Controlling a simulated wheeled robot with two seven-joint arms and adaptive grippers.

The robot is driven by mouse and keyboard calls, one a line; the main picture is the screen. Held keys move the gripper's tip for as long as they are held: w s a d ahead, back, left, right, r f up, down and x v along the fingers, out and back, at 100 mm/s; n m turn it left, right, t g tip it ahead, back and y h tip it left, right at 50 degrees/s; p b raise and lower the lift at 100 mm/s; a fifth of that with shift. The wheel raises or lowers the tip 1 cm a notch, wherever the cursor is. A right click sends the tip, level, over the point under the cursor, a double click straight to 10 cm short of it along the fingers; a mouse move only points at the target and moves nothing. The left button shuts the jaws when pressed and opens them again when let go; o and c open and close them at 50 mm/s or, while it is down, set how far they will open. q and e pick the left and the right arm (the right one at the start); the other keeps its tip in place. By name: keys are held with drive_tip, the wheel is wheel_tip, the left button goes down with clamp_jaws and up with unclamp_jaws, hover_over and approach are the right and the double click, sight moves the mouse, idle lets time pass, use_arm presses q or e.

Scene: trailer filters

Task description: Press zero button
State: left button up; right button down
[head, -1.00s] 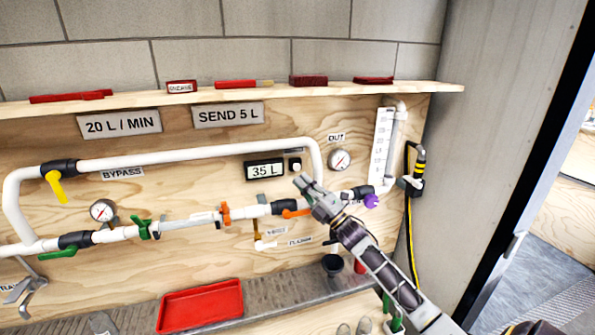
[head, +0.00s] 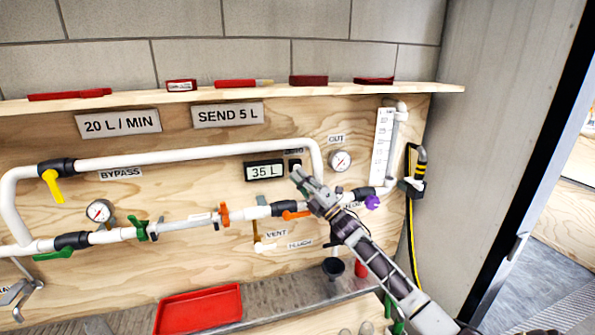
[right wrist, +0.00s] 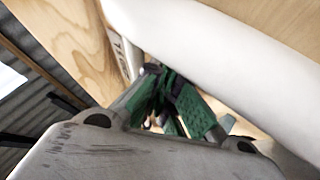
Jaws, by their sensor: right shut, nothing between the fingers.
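In the right wrist view the green-padded fingers (right wrist: 172,105) are together beside a white pipe; the button is not visible there. My left gripper is not in view.
A white bypass pipe (head: 200,157) runs over the display and bends down right of the button. A round gauge (head: 340,161) and an orange-handled valve (head: 296,214) are close by. A shelf (head: 230,95) runs above; a red tray (head: 198,308) lies below.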

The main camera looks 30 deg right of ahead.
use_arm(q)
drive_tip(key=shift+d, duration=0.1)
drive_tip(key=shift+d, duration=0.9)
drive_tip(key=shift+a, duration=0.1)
use_arm(e)
drive_tip(key=shift+w, duration=0.1)
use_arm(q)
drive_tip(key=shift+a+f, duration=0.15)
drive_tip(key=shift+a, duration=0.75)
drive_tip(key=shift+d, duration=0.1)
use_arm(e)
drive_tip(key=shift+w+d, duration=0.1)
drive_tip(key=shift+w, duration=0.05)
